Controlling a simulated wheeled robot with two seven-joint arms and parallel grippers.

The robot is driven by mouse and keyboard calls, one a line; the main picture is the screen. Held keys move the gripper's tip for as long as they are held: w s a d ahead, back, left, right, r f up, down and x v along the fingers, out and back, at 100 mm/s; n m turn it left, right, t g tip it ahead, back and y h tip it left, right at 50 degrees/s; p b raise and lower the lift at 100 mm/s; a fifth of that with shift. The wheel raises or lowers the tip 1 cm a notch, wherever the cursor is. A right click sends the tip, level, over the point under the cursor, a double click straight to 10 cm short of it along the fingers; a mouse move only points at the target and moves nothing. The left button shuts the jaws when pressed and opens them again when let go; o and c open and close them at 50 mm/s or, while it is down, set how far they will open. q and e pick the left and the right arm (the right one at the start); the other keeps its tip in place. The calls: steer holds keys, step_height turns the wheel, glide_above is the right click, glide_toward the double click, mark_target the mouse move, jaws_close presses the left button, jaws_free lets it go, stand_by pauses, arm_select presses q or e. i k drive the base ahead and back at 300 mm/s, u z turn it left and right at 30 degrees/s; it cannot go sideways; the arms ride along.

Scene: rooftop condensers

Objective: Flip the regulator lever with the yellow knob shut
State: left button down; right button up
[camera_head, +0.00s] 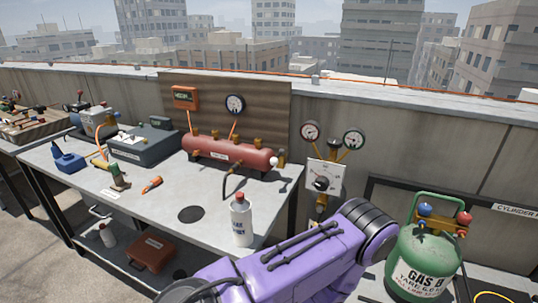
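A regulator panel (323,177), white with a dark round knob, is mounted on the parapet wall right of the workbench. Two round gauges stand on brass stems above it, a left gauge (310,131) and a right gauge (353,138). Brass fittings show below the panel, partly hidden behind my purple arm. I cannot make out a lever with a yellow knob or its position. A purple arm link of mine crosses the lower middle, in front of the area below the panel. Neither gripper shows.
A green gas cylinder (422,262) with blue and red knobs stands at the lower right. The grey workbench (165,207) holds a red tank (228,153), a white bottle (241,222), a grey case (143,147) and small tools. A dark frame stands behind the cylinder.

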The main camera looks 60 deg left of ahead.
mark_target(319, 210)
steer(key=u, duration=2.55)
steer(key=k, duration=0.85)
steer(key=z, duration=0.75)
steer(key=i, duration=0.5)
